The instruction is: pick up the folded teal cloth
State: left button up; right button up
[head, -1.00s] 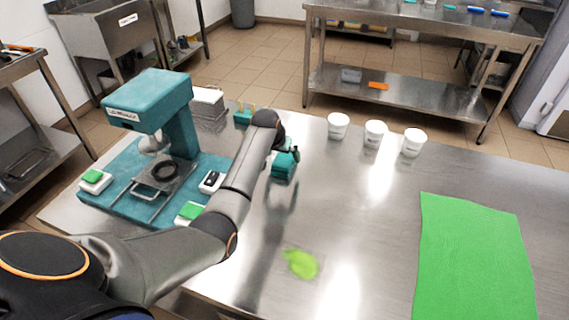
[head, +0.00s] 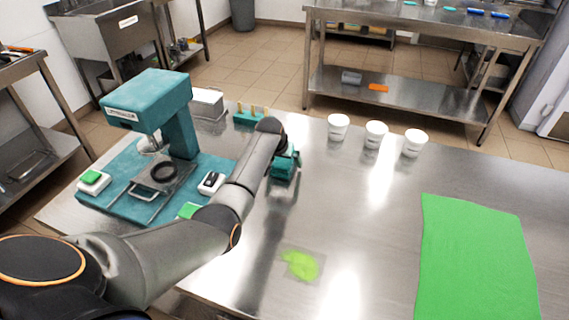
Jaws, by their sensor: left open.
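The folded teal cloth (head: 284,168) lies on the steel table towards its far side, right of the teal machine. My left arm reaches over from the left and hides part of the cloth. My left gripper (head: 291,158) is open right at the cloth, mostly hidden behind my own wrist. I cannot tell whether its fingers touch the cloth. My right gripper is not in view.
A teal sealing machine (head: 150,105) stands at the left. Three white cups (head: 375,134) stand along the far edge. A lime-green patch (head: 300,264) lies at the front, and a green mat (head: 475,260) at the right. The middle is clear.

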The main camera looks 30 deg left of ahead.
pick_arm(q)
jog(key=shift+f, duration=0.15)
jog(key=c, duration=1.2)
jog(key=shift+c, duration=0.2)
jog(key=shift+r, duration=0.25)
jog(key=r, duration=0.4)
jog(key=shift+s, duration=0.2)
jog(key=v, duration=0.2)
jog(key=p+v, duration=0.1)
jog(key=v, duration=0.1)
jog(key=s+p+v, duration=0.1)
jog(key=v, duration=0.1)
jog(key=shift+s+d+f, duration=0.15)
jog(key=shift+d, duration=0.05)
jog(key=s+d+r, duration=0.2)
jog(key=s+r, duration=0.2)
jog(key=s, duration=0.5)
jog(key=shift+d+r, duration=0.1)
